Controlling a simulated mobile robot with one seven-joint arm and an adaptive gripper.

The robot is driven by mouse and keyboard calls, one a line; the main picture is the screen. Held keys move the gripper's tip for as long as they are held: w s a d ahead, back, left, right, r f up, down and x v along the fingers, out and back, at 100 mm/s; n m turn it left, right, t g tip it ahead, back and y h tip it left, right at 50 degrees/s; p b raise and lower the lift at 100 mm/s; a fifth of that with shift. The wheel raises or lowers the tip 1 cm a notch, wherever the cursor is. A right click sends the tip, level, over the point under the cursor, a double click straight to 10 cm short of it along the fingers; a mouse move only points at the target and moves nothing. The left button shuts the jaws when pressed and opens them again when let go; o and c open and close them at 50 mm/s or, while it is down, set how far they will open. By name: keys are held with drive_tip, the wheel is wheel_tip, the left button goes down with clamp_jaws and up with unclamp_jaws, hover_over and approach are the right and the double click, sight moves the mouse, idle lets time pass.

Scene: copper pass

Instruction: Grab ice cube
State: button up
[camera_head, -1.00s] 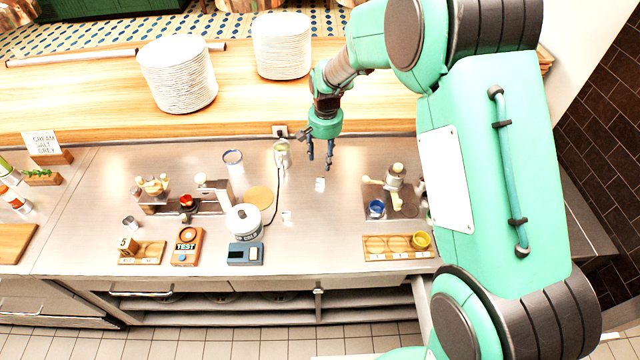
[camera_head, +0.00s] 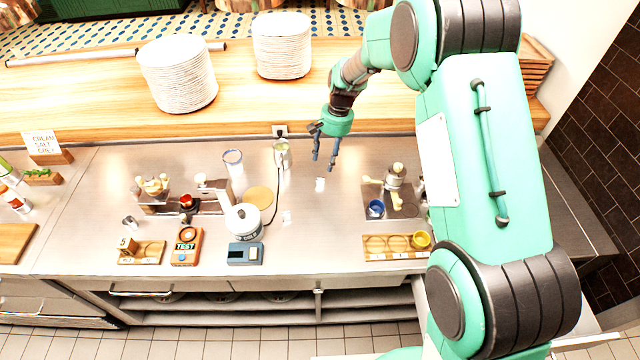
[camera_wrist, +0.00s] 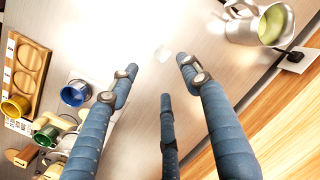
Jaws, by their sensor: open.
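A small whitish ice cube (camera_head: 320,184) lies on the steel counter, left of the grinder-like machine. It shows faintly in the wrist view (camera_wrist: 163,53), just beyond the fingertips and roughly between them. Another pale, clear piece (camera_head: 287,216) lies on the counter nearer the front, next to the black cord; I cannot tell if it is an ice cube too. My gripper (camera_head: 324,161) is open and empty above the counter, just behind the ice cube. Its blue fingers (camera_wrist: 155,75) are spread in the wrist view, with nothing between them.
A steel jug with green contents (camera_wrist: 262,24) stands close to the right finger. A blue cup (camera_head: 376,208) and a yellow cup (camera_head: 421,240) stand to the right. A white pot (camera_head: 244,221) stands left. Stacked plates (camera_head: 282,46) sit on the wooden shelf behind.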

hover_over(320, 181)
drive_tip(key=d, duration=0.2)
drive_tip(key=shift+w+a+f, duration=0.1)
drive_tip(key=shift+a+f, duration=0.05)
drive_tip(key=shift+f, duration=1.3)
drive_tip(key=shift+w+a+f, duration=0.1)
drive_tip(key=shift+f, duration=1.3)
drive_tip(key=shift+a+f+b, duration=0.1)
drive_tip(key=shift+a+f, duration=0.1)
drive_tip(key=shift+f, duration=0.65)
drive_tip(key=shift+a+f+b, duration=0.15)
drive_tip(key=shift+f, duration=0.75)
drive_tip(key=shift+a+f+b, duration=0.1)
drive_tip(key=shift+a+f, duration=0.1)
drive_tip(key=shift+f, duration=0.65)
drive_tip(key=c, duration=0.9)
